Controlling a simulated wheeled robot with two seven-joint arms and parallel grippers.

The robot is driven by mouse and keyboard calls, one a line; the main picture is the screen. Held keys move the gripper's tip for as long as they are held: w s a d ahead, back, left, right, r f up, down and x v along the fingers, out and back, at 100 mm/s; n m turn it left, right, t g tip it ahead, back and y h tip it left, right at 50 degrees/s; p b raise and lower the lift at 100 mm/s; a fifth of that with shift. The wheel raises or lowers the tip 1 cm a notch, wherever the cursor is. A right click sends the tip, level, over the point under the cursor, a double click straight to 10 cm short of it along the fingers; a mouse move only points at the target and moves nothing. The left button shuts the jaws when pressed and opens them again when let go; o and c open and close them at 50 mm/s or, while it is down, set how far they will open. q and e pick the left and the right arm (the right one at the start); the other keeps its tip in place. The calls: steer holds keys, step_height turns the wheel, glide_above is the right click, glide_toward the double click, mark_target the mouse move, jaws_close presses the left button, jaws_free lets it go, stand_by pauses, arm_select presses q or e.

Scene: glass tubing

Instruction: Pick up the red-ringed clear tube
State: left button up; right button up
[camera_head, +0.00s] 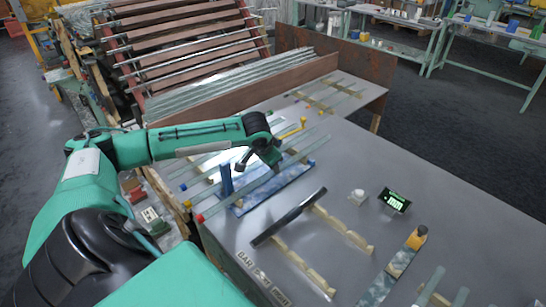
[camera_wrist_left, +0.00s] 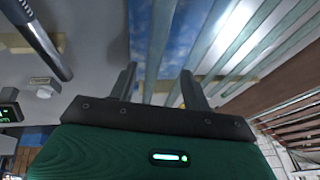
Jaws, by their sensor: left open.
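The red-ringed clear tube (camera_head: 232,203) lies slanted across the table, its red end at the lower left beside a blue upright on a blue-patterned board (camera_head: 295,178). Several other clear tubes lie roughly parallel behind it, one with a blue end and one with a yellow end. My left gripper (camera_head: 259,168) is over the tubes, pointing down. In the left wrist view its two fingers (camera_wrist_left: 159,88) are apart, and a clear tube (camera_wrist_left: 160,45) runs into the space between them. The red ring is out of that view. Whether a finger touches the tube cannot be told. My right gripper is out of view.
A black rod (camera_head: 290,217) rests on wooden strips in front of the board. A small white object (camera_head: 358,196) and a lit display (camera_head: 395,200) stand to the right. A rack of long tubes (camera_head: 240,85) is behind the table.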

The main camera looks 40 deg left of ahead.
mark_target(272, 172)
arm_select(q)
steer(key=x, duration=0.3)
steer(key=p+x, duration=0.1)
steer(key=x, duration=0.1)
steer(key=shift+s+d+f, duration=0.15)
steer(key=shift+d, duration=0.25)
steer(key=shift+f, duration=0.2)
jaws_close()
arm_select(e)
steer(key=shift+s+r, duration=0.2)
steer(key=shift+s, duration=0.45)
arm_select(q)
steer(key=shift+r, duration=0.1)
